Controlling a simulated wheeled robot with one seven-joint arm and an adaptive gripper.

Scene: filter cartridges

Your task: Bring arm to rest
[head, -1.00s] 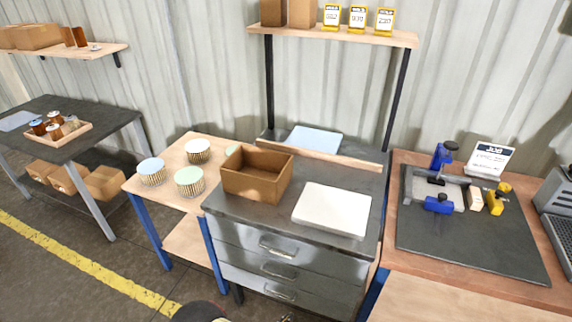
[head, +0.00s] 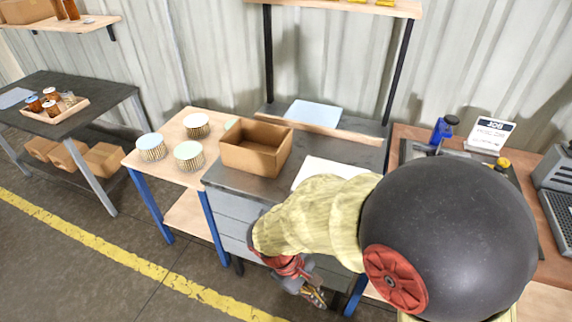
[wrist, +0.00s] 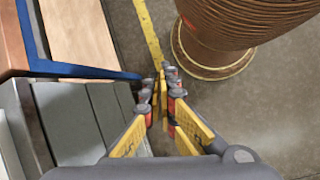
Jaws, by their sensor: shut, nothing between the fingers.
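My gripper (wrist: 163,80) is shut and empty in the wrist view, its yellow and red fingers together above the floor. The front of the drawer cabinet (wrist: 80,125) is on its left there, with no contact visible. In the head view my gripper (head: 317,298) hangs low in front of the cabinet (head: 235,210), partly blurred by its small size. My arm, in a pale yellow sleeve with a large dark joint, crosses the right half of the head view and hides part of the cabinet top and the right bench.
Several filter cartridges (head: 189,155) stand on the small wooden table (head: 165,160). An open cardboard box (head: 256,147) and a white pad (head: 335,168) are on the cabinet. A dark table (head: 75,95) is at left. Floor (head: 90,265) at lower left is clear.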

